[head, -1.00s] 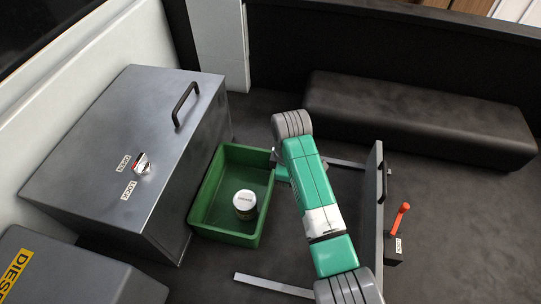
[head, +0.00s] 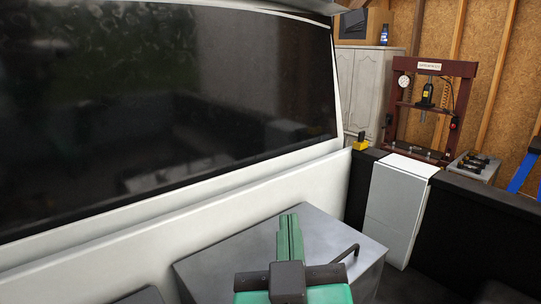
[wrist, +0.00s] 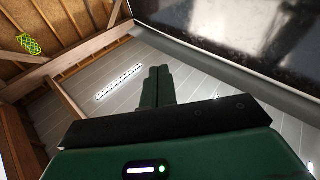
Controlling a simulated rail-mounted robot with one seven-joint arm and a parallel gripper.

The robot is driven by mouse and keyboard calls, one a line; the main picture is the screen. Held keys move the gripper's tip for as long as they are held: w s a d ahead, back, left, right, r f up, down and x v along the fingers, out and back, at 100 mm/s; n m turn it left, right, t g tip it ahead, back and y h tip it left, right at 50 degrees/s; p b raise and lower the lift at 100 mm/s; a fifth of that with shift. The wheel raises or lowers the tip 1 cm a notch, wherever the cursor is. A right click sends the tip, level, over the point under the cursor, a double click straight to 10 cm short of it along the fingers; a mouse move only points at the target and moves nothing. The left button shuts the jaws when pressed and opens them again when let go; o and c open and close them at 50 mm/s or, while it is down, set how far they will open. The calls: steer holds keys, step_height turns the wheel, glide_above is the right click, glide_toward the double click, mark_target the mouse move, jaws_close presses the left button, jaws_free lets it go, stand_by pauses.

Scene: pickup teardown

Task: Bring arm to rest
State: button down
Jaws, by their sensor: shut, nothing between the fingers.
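My gripper (head: 289,220) shows at the bottom middle of the head view, its green fingers pointing up and pressed together with nothing between them. It looms in front of the grey metal box (head: 225,265) with the black handle (head: 345,253). In the wrist view the shut fingers (wrist: 159,72) point up toward a ceiling with wooden beams. The rest of my arm is mostly out of the head view.
The pickup's rear window (head: 160,120) and white cab wall (head: 170,225) fill the left. A white panel (head: 395,210) stands at right. Behind it are a dark red press (head: 430,110), a white cabinet (head: 365,85) and a grey tray of black tools (head: 475,165).

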steer(key=s+a+r+m+t, duration=0.2)
steer(key=s+a+r+t, duration=0.15)
steer(key=s+r, duration=0.6)
step_height(320, 180, up, 14)
steer(key=s+p, duration=0.1)
steer(key=p, duration=1.5)
steer(key=shift+s+d+r+y, duration=0.2)
steer(key=shift+d+r+y, duration=0.05)
steer(key=shift+d+y, duration=0.15)
steer(key=shift+t, duration=0.25)
